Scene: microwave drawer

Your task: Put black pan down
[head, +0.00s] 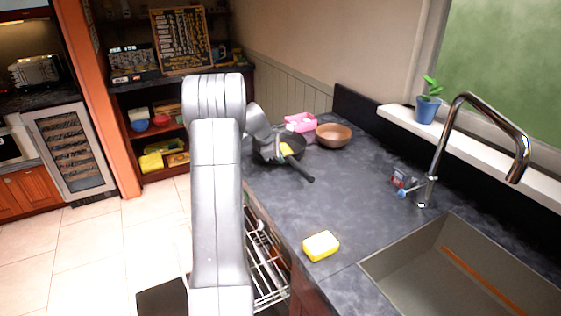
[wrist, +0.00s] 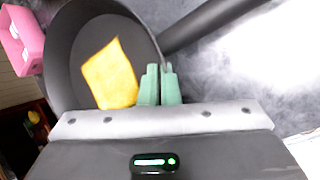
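The black pan (head: 298,147) is at the far left part of the dark counter (head: 330,190), its handle pointing toward the front right. In the wrist view the pan (wrist: 75,62) fills the upper left, with a flat yellow piece (wrist: 110,75) inside it. My gripper's green fingers (wrist: 160,85) are close together with the pan's rim between them, beside the handle's base. In the head view my arm and gripper hide part of the pan. I cannot tell whether the pan's base touches the counter.
A brown bowl (head: 333,136) and a pink box (head: 300,122) stand just behind the pan. A yellow sponge (head: 321,246) lies near the front edge. The sink (head: 470,270) and tap (head: 433,165) are at right. The counter's middle is clear. An open dishwasher rack (head: 265,265) sits below.

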